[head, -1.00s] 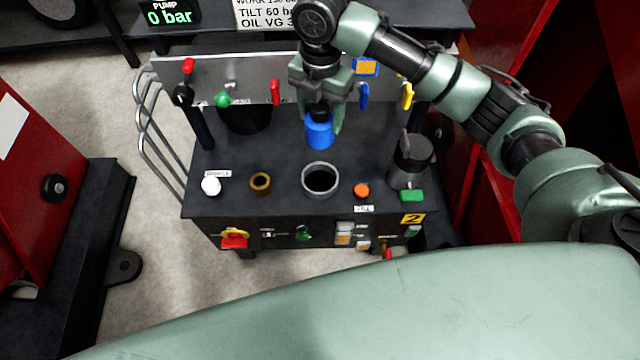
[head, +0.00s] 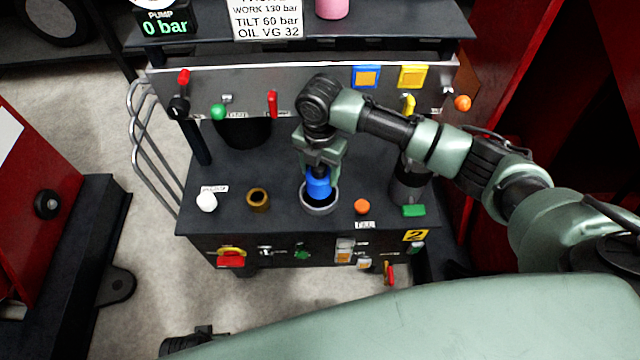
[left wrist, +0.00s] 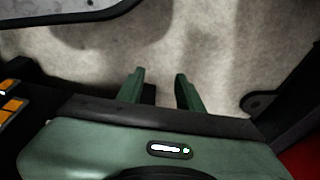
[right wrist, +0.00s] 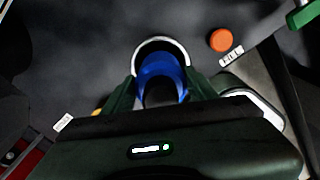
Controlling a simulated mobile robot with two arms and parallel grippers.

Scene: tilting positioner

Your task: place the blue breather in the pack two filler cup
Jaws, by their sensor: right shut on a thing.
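The blue breather (head: 319,184) is held upright in my right gripper (head: 321,170), which is shut on it. The filler cup (head: 318,208), a dark cup with a pale metal rim on the pack's top, lies directly under and around the breather's lower end. In the right wrist view the breather (right wrist: 160,72) overlaps the cup's opening, with the rim (right wrist: 160,42) showing beyond it. I cannot tell how deep the breather sits. A yellow "2" label (head: 415,235) marks the pack's front. My left gripper (left wrist: 156,85) is open and empty above the floor.
Beside the cup stand a brass ring (head: 258,200), a white knob (head: 206,201), an orange knob (head: 361,206) and a green block (head: 413,210). A dark cylinder (head: 408,178) stands right of my gripper. A panel with coloured levers (head: 273,104) rises behind.

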